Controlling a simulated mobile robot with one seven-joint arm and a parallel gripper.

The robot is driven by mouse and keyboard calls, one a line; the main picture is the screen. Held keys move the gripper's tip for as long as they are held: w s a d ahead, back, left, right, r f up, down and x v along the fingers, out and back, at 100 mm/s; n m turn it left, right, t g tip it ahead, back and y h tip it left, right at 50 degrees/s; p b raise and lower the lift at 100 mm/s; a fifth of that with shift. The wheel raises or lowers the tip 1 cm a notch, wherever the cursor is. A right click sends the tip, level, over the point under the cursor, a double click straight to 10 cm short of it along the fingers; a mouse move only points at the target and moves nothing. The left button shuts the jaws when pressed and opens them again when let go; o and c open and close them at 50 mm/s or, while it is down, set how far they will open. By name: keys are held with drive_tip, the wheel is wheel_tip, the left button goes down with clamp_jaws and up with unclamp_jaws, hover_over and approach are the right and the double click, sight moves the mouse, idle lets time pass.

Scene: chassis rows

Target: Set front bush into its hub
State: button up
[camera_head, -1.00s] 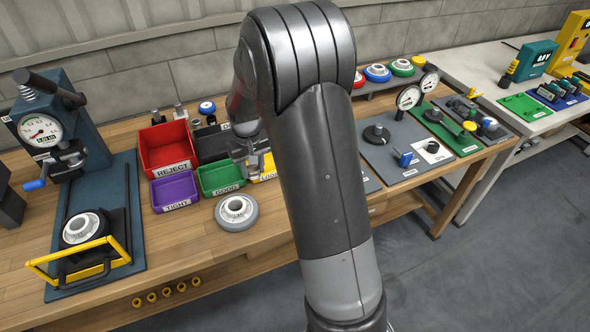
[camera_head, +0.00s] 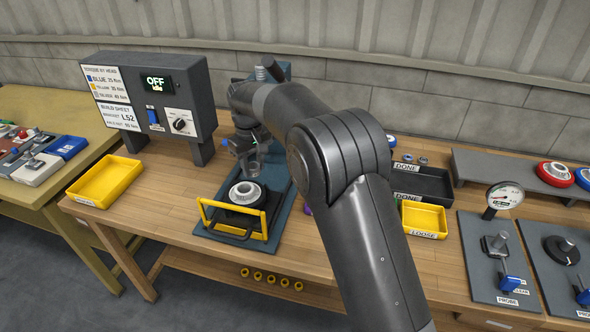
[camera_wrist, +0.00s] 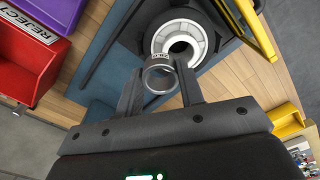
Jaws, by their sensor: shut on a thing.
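A silvery metal bush (camera_wrist: 160,76), a short open ring with small lettering, is held between the two fingers of my gripper (camera_wrist: 160,83). In the head view my gripper (camera_head: 250,163) is low over the back part of the press, and the bush is hard to make out there. The white round hub (camera_wrist: 183,42) with a dark centre hole sits in a black holder on the blue press base; it also shows in the head view (camera_head: 245,191). The bush is apart from the hub's hole, beside it and nearer the wrist camera. The exact height gap cannot be told.
A yellow guard frame (camera_head: 233,219) stands at the front of the press base (camera_head: 279,213). A grey control box (camera_head: 160,100) reading OFF is at the left. A yellow tray (camera_head: 106,181) lies at the left, a red REJECT bin (camera_wrist: 30,50) beside the press.

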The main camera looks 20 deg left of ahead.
drive_tip(key=shift+n, duration=0.4)
drive_tip(key=shift+s+a+f, duration=0.25)
drive_tip(key=shift+a+f, duration=0.25)
drive_tip(key=shift+f, duration=0.15)
drive_tip(key=shift+s+a+f, duration=0.3)
drive_tip(key=shift+a+f, duration=0.2)
drive_tip(key=shift+f, duration=0.1)
drive_tip(key=shift+s+a+f, duration=0.25)
drive_tip(key=shift+a+f, duration=0.25)
drive_tip(key=shift+f, duration=0.15)
drive_tip(key=shift+f, duration=0.85)
drive_tip(key=o, duration=1.1)
drive_tip(key=shift+r, duration=0.1)
wheel_tip(320, 180, up, 11)
drive_tip(key=shift+f, duration=0.2)
